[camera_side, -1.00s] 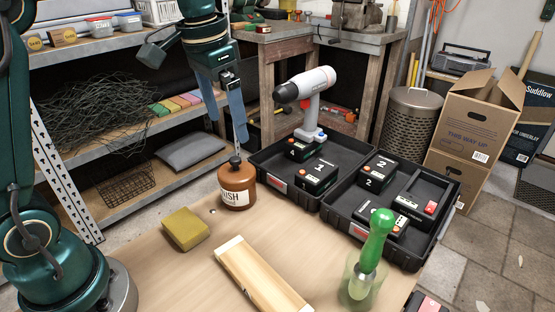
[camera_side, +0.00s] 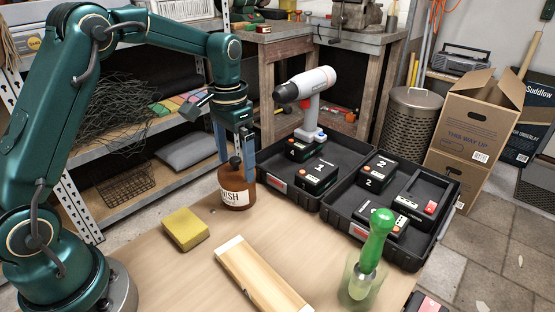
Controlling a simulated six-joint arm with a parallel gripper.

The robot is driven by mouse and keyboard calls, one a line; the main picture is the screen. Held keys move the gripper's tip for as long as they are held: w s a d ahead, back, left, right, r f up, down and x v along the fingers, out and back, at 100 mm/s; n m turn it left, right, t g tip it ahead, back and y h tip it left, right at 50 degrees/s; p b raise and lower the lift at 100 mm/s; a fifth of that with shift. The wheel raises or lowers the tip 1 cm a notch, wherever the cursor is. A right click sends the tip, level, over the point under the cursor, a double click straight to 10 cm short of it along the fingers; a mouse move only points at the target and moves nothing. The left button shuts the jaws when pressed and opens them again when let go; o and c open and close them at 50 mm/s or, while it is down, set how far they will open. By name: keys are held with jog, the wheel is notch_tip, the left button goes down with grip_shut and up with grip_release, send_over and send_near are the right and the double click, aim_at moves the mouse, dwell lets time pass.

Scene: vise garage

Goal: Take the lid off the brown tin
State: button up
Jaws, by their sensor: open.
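The brown tin (camera_side: 237,190) with a white label stands upright at the back edge of the wooden board. Its lid with a dark knob (camera_side: 235,161) is on top. My gripper (camera_side: 236,163) points down over the tin, with its blue fingers spread to either side of the knob. The right finger reaches down beside the knob; the left finger's tip is near the lid's far side. I cannot tell whether either finger touches the lid.
A yellow sponge (camera_side: 185,229) and a wood strip (camera_side: 262,276) lie on the board (camera_side: 203,274). A green-handled brush (camera_side: 371,250) stands in a glass at the right. Black trays (camera_side: 336,209) with batteries and a drill (camera_side: 311,100) are close behind the tin.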

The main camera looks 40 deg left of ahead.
jog(key=c, duration=1.5)
jog(key=shift+c, duration=0.2)
